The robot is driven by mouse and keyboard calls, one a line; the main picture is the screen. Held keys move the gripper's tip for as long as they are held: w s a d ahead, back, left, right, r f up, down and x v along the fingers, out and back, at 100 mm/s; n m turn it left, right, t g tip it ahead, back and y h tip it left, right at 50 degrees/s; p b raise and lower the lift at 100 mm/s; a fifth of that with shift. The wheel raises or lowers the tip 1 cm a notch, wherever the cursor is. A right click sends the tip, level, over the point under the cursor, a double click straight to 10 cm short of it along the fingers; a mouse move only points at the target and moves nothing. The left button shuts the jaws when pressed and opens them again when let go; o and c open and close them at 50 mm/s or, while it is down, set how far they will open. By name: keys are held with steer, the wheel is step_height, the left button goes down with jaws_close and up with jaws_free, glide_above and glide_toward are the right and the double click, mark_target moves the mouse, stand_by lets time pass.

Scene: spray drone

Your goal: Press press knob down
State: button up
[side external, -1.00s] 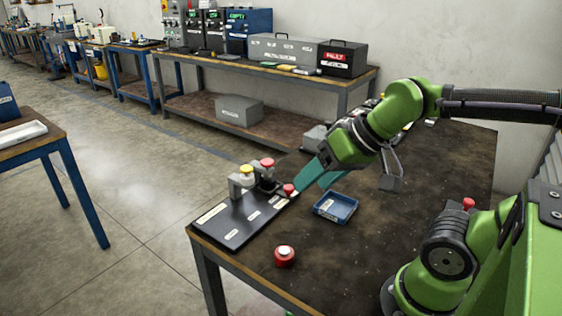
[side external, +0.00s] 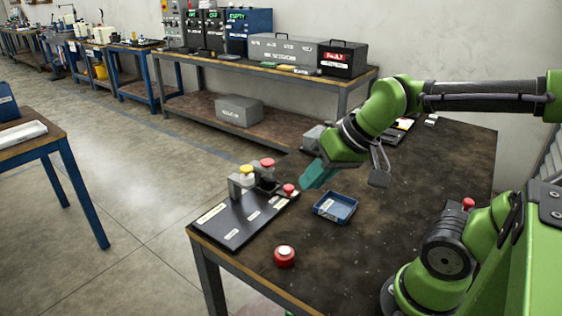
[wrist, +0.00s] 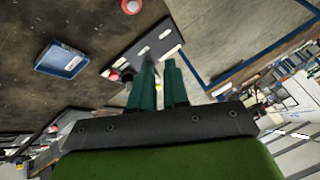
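Which part is the press knob is not marked. A black board (side external: 232,222) at the table's left corner carries a fixture with a yellow knob (side external: 246,169), a red knob (side external: 267,163) and a lower red knob (side external: 289,189). A separate red round button with a white top (side external: 284,256) stands near the front edge. My gripper (side external: 309,185) hovers right of the lower red knob, apart from it. In the wrist view, my teal fingers (wrist: 158,68) have a narrow gap with nothing held. The board (wrist: 146,45) shows beyond them, its fixture largely hidden.
A blue tray (side external: 335,208) sits on the table just right of the board, below my gripper; it also shows in the wrist view (wrist: 61,60). The brown tabletop (side external: 400,215) is mostly clear to the right. Another red knob (side external: 468,203) is near my base.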

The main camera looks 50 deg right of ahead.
steer(key=shift+g+h, duration=0.4)
steer(key=shift+g, duration=0.3)
steer(key=w+d, duration=0.2)
steer(key=w, duration=0.1)
steer(key=w+d, duration=0.2)
steer(key=w, duration=0.1)
steer(key=w+d+r, duration=0.1)
steer(key=w+d, duration=0.1)
steer(key=w, duration=0.1)
steer(key=shift+w, duration=0.1)
jaws_close()
steer(key=r+n+g+h, duration=0.1)
steer(key=n+g, duration=0.1)
steer(key=n, duration=0.2)
glide_above(266, 161)
steer(key=s, duration=0.4)
steer(key=shift+a+r+n, duration=0.1)
steer(key=shift+n, duration=0.2)
steer(key=x, duration=1.2)
steer(key=shift+s+a+f, duration=0.1)
steer(key=shift+s+f, duration=0.1)
steer(key=shift+f, duration=0.8)
